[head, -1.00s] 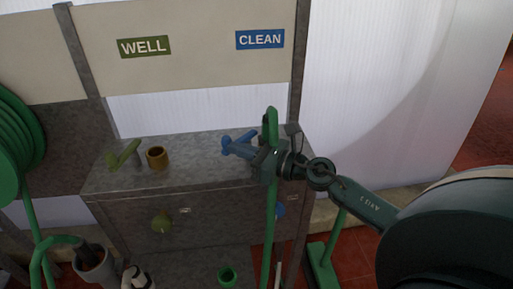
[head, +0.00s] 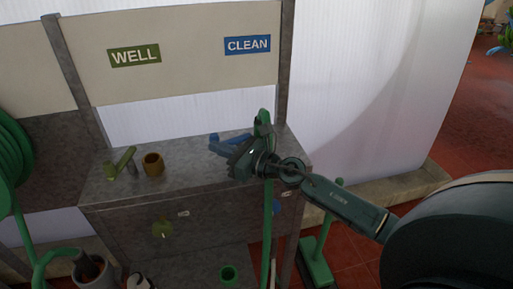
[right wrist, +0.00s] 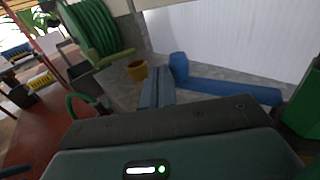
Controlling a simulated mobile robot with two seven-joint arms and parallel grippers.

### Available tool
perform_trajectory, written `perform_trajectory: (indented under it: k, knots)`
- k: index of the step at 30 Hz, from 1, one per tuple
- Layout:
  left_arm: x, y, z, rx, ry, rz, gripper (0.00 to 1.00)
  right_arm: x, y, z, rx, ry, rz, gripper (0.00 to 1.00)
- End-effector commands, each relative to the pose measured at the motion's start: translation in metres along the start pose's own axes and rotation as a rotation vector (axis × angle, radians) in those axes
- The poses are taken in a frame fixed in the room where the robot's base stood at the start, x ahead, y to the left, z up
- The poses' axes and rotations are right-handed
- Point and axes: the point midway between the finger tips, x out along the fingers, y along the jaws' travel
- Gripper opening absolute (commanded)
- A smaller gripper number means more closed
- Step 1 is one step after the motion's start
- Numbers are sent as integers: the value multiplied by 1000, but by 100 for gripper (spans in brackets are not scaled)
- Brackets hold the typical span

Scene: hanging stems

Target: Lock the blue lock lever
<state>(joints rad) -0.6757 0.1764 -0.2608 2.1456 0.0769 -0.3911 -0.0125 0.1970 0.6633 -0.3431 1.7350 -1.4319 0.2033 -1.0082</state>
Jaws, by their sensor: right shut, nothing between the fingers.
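The blue lock lever (head: 229,144) lies on the grey metal cabinet top, below the CLEAN sign. In the right wrist view the blue lever (right wrist: 228,92) is a long bar with an upright knob at its left end. My right gripper (head: 236,164) is shut and empty, just in front of the lever, and hides part of it. In the right wrist view its closed fingers (right wrist: 157,88) point just left of the knob; whether they touch it I cannot tell. My left gripper is out of view.
A green lever (head: 122,162) and a brass cup (head: 153,164) stand left on the cabinet top (head: 185,178). A green post (head: 267,215) rises beside my right gripper. The green hose reel (head: 12,160) is at far left.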

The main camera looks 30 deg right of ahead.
Motion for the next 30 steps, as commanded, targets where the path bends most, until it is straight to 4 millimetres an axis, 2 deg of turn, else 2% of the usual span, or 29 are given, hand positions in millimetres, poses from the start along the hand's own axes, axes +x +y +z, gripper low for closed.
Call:
perform_trajectory:
  k: [12, 30]
  knots:
    - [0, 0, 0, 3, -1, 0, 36, 22, -4, 0, 0, 0, -1, 0]
    - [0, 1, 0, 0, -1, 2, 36, 26, -6, 0, 0, 0, -1, 0]
